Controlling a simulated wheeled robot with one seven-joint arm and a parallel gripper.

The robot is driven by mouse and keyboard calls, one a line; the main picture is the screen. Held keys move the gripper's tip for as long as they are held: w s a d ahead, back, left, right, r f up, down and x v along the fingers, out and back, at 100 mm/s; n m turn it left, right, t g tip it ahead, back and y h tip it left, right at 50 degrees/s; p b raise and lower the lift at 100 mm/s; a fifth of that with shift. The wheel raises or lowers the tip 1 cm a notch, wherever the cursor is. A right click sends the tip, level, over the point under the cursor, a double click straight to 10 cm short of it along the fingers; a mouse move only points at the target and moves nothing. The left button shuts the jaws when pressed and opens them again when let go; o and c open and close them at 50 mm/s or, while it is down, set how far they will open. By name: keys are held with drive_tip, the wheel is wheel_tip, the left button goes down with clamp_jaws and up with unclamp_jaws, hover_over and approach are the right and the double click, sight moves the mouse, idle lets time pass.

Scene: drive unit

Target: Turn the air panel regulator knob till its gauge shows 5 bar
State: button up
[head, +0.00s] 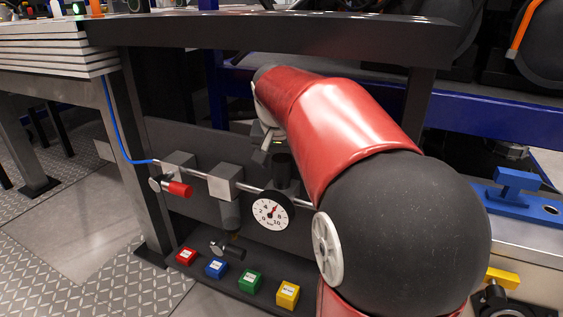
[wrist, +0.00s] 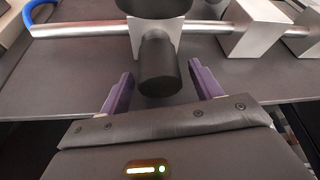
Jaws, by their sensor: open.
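The regulator knob (head: 283,168) is a black cylinder standing above the round white gauge (head: 268,216) on the air panel. The gauge's red needle points to the upper right, around the 6 mark, but the print is too small for an exact reading. In the wrist view the knob (wrist: 159,66) has its end between the two purple fingers of my gripper (wrist: 162,86). The fingers are spread, with a gap on each side of the knob. In the head view my gripper is mostly hidden behind my red arm.
A metal pipe (head: 251,188) with grey blocks runs along the panel (head: 215,140). A red-handled valve (head: 178,189) is at its left, near a blue hose (head: 110,105). Several coloured blocks stand below. A dark shelf (head: 250,37) overhangs the panel.

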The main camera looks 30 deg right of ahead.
drive_tip(key=shift+c, duration=0.3)
drive_tip(key=c, duration=0.9)
drive_tip(key=shift+n, duration=0.7)
drive_tip(key=o, duration=1)
drive_tip(key=shift+c, duration=0.2)
